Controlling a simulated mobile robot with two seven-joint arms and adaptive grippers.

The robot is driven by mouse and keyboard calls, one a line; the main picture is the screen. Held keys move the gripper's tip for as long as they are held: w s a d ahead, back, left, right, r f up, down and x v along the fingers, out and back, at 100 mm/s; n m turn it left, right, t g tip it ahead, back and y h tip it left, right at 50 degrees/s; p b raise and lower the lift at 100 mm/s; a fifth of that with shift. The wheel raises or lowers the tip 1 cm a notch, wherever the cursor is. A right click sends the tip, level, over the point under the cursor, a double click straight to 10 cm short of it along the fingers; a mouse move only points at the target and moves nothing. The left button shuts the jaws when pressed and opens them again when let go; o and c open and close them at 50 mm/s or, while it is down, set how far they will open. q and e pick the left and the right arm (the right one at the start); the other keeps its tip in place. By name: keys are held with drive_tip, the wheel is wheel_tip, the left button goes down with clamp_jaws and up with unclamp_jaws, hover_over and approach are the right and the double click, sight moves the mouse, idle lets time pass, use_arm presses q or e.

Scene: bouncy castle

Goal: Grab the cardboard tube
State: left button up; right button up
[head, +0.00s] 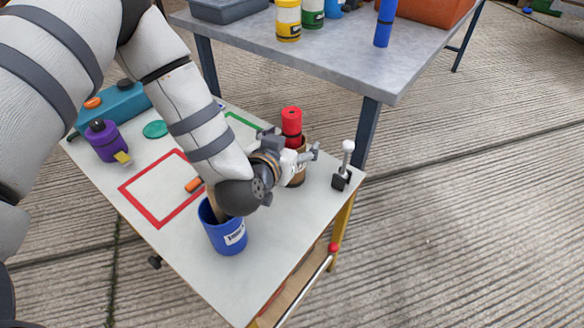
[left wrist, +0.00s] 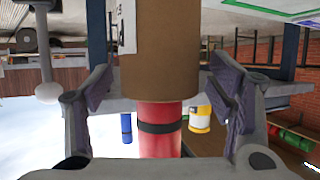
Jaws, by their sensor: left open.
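The brown cardboard tube (head: 299,176) stands upright near the far right edge of the white table. A red cylinder (head: 291,122) with a dark band rises from its top. The left wrist view, upside down, shows the brown tube (left wrist: 160,50) with a white label and the red cylinder (left wrist: 160,125) below it. My left gripper (head: 292,147) is open at the tube, one finger pad on each side, with visible gaps to both pads in the left wrist view. My left wrist hides part of the tube in the head view. My right gripper is not in view.
A blue cup (head: 226,236) stands close to my left wrist. A white-knobbed black stand (head: 344,168) is right of the tube. A purple bottle (head: 106,141), teal box (head: 112,105) and orange piece (head: 193,184) are farther left. A grey table (head: 330,55) stands behind.

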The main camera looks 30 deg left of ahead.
use_arm(q)
drive_tip(key=shift+w, duration=0.1)
clamp_jaws()
drive_tip(key=shift+r, duration=0.1)
